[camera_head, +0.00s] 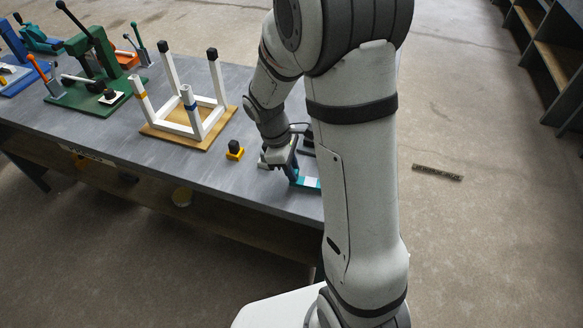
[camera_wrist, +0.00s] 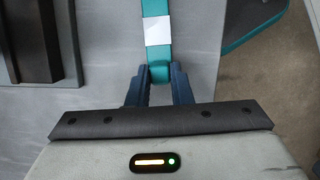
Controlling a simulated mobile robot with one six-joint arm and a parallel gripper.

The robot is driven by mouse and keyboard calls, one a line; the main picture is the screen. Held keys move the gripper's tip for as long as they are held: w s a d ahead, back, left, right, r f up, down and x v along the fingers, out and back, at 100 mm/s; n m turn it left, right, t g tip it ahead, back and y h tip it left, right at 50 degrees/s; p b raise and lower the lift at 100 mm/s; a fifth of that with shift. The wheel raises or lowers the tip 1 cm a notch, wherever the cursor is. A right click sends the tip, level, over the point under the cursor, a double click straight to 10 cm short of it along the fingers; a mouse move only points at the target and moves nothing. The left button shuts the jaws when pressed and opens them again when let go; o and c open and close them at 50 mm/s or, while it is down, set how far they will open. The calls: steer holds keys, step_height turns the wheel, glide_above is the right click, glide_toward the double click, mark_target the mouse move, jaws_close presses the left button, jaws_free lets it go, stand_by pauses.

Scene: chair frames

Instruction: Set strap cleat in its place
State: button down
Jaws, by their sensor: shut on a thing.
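My gripper (camera_head: 291,172) is low over the near right part of the grey bench, partly covered by my arm. In the wrist view its two dark blue fingers (camera_wrist: 159,88) are shut on the rounded near end of a teal piece, which I take to be the strap cleat (camera_wrist: 156,62). The piece runs away from the fingers as a narrow teal bar with a white band around it. Its far end is cut off by the picture edge. I cannot tell whether it touches the bench.
A dark fixture (camera_wrist: 38,40) lies left of the held piece. A teal-edged dark pad (camera_wrist: 250,22) is to the right, near the bench edge. An upturned white-legged frame (camera_head: 190,124), a yellow-black block (camera_head: 235,151) and a green press (camera_head: 92,70) stand on the bench (camera_head: 110,138).

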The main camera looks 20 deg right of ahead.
steer(key=shift+r+p, duration=1.4)
steer(key=shift+r, duration=0.5)
